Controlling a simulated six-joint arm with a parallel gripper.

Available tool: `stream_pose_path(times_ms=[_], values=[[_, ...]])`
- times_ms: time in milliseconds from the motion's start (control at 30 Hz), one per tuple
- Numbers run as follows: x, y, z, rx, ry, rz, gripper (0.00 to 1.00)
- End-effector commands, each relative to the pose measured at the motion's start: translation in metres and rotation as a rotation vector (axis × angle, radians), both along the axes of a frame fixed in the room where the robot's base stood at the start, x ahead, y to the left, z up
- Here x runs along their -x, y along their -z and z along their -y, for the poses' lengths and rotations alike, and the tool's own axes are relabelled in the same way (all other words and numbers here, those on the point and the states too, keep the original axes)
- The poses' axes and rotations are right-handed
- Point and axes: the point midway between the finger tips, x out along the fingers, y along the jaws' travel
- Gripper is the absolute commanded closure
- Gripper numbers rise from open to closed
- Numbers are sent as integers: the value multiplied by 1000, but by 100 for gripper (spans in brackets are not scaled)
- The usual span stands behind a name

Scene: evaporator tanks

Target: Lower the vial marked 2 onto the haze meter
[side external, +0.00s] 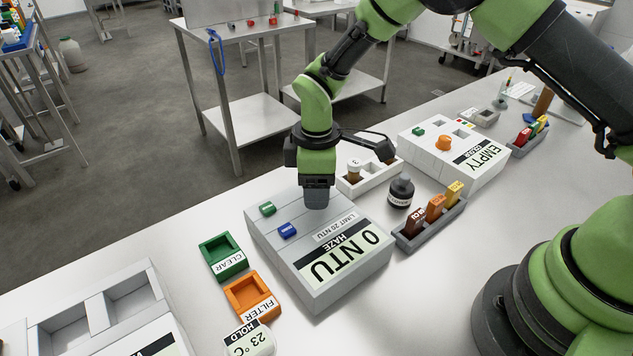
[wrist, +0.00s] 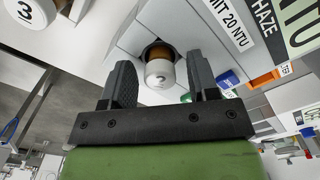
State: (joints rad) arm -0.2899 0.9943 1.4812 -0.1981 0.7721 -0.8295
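The haze meter (side external: 272,238) is a grey box reading "0 NTU HAZE" and "LIMIT 20 NTU", with a green and a blue button on top. My gripper (side external: 317,196) points down over its far end and hides the vial in the side view. In the wrist view, the vial marked 2 (wrist: 160,75) has a white cap and an amber body. Its body appears to stand in the meter's dark well (wrist: 152,50). My gripper (wrist: 160,78) is open, with a finger on each side of the vial and visible gaps between.
A white rack (side external: 368,182) holding the vial marked 3 (side external: 354,168) stands right behind the meter. A black bottle (side external: 400,190) and a grey holder (side external: 430,230) of coloured blocks stand right. The green CLEAR tray (side external: 222,256) and orange FILTER tray (side external: 252,294) lie left.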

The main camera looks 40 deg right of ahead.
Motion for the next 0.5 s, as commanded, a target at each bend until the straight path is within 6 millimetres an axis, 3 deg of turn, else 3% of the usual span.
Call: stream_pose_path(times_ms=[300, 500], values=[[0, -2, 0, 0, 0, 1, 41], [-1, -28, 0, -1, 0, 6, 41]])
